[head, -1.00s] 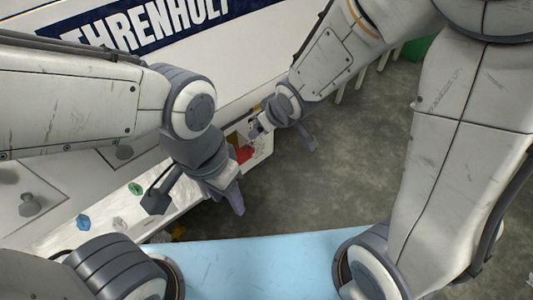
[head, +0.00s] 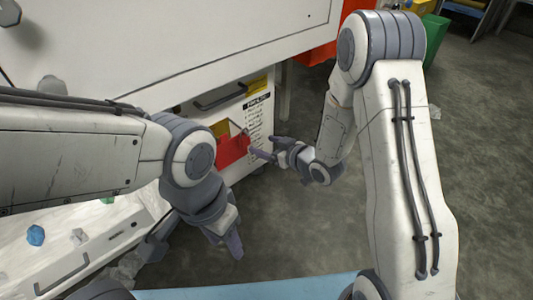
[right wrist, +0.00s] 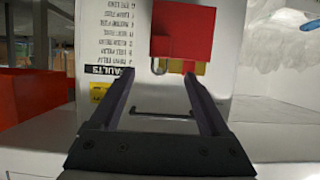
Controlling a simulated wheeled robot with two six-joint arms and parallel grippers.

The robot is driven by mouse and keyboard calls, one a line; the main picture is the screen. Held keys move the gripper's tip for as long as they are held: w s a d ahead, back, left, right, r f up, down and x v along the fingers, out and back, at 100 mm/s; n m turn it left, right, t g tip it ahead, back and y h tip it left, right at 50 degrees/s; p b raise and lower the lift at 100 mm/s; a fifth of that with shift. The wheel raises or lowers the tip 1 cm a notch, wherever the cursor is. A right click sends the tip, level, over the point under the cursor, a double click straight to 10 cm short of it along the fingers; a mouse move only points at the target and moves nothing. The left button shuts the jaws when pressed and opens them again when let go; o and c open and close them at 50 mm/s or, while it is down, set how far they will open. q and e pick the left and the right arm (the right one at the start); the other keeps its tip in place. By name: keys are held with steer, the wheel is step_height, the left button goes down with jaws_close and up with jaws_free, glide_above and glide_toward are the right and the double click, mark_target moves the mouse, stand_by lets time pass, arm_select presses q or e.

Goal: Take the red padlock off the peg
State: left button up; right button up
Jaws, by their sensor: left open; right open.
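The red padlock (head: 232,150) hangs at the front of the white cabinet, beside a printed list. It also shows in the right wrist view (right wrist: 182,32), upside down, with a metal shackle loop below its body. I cannot make out the peg clearly. My right gripper (head: 265,146) is open and empty, just right of the padlock. In the right wrist view its fingers (right wrist: 160,78) point toward the padlock, which appears beyond the tips. My left gripper (head: 192,242) is open and empty, low and left, away from the padlock.
The white cabinet panel (head: 255,105) carries a dark handle (head: 219,97) above the padlock. A drawer-like front with another handle (head: 62,275) and small stones lies at lower left. A red container (right wrist: 30,95) shows in the right wrist view. Grey floor (head: 310,235) is clear.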

mark_target(247, 138)
steer(key=b+x, duration=0.3)
steer(key=x, duration=0.5)
steer(key=shift+a+f, duration=0.1)
steer(key=shift+f, duration=0.1)
steer(key=shift+w+a+f+b, duration=0.15)
steer(key=shift+w+a+b, duration=0.3)
steer(key=shift+w, duration=0.15)
steer(key=shift+c, duration=0.3)
steer(key=shift+d, duration=0.1)
jaws_close()
